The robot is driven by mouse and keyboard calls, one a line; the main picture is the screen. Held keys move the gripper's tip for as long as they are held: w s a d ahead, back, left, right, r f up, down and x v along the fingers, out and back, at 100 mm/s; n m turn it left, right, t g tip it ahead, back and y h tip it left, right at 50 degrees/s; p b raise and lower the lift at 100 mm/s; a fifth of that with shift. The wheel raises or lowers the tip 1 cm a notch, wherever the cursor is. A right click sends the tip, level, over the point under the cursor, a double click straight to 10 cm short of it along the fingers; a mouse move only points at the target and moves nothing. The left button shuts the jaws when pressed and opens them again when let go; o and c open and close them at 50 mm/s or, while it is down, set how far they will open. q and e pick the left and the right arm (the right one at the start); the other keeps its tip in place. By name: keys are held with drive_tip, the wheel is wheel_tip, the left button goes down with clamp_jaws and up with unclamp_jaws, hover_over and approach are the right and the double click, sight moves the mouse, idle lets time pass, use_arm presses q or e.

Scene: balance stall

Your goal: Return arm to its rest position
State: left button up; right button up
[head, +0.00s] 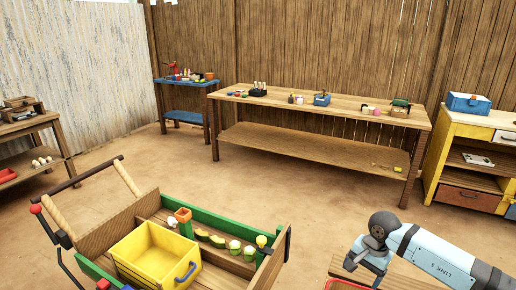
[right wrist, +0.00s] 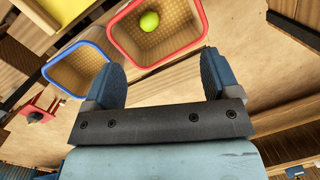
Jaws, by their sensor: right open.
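My right arm (head: 432,258) comes in from the lower right of the head view, its pale blue link bending down at a dark grey joint. In the right wrist view my right gripper (right wrist: 160,62) is open, its two blue-grey fingers wide apart with nothing gripped between them. Beyond the fingers is a red-rimmed bin (right wrist: 197,44) with a lime-green ball (right wrist: 149,21) inside. A blue-rimmed bin (right wrist: 106,60) lies left of it, partly behind the left finger. My left gripper does not show in either view.
A wooden cart (head: 100,238) with a yellow crate (head: 137,240) and small goods stands front left. A long workbench (head: 330,110), a blue side table (head: 180,82) and a yellow cabinet (head: 448,152) line the back. The dirt floor (head: 300,200) between is clear.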

drive_tip(key=s+a+f+m+y, duration=0.1)
drive_tip(key=s+a+y, duration=0.15)
drive_tip(key=a, duration=0.35)
drive_tip(key=s+a+f+m+y, duration=0.1)
drive_tip(key=s+a+m+y, duration=0.15)
drive_tip(key=a, duration=0.25)
drive_tip(key=s+a+r+m+t+y, duration=0.35)
drive_tip(key=a+m+y, duration=0.2)
drive_tip(key=m, duration=0.45)
drive_tip(key=s+a+r+m+t+y, duration=0.2)
drive_tip(key=a+m+t+y, duration=0.3)
drive_tip(key=a+m, duration=0.3)
drive_tip(key=s+d+f+n+t+h, duration=0.1)
drive_tip(key=s+d+f+n+h, duration=0.55)
drive_tip(key=n, duration=1.05)
drive_tip(key=s+d+f+n+t+h, duration=0.1)
drive_tip(key=s+d+f+n+h, duration=0.5)
drive_tip(key=n, duration=1.1)
use_arm(q)
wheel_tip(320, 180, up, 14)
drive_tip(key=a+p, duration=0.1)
drive_tip(key=p, duration=1.6)
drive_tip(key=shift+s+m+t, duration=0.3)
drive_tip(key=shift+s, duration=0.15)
use_arm(e)
drive_tip(key=s+a+r+h, duration=0.1)
drive_tip(key=s+r, duration=0.2)
drive_tip(key=r, duration=0.9)
drive_tip(key=shift+a, duration=0.15)
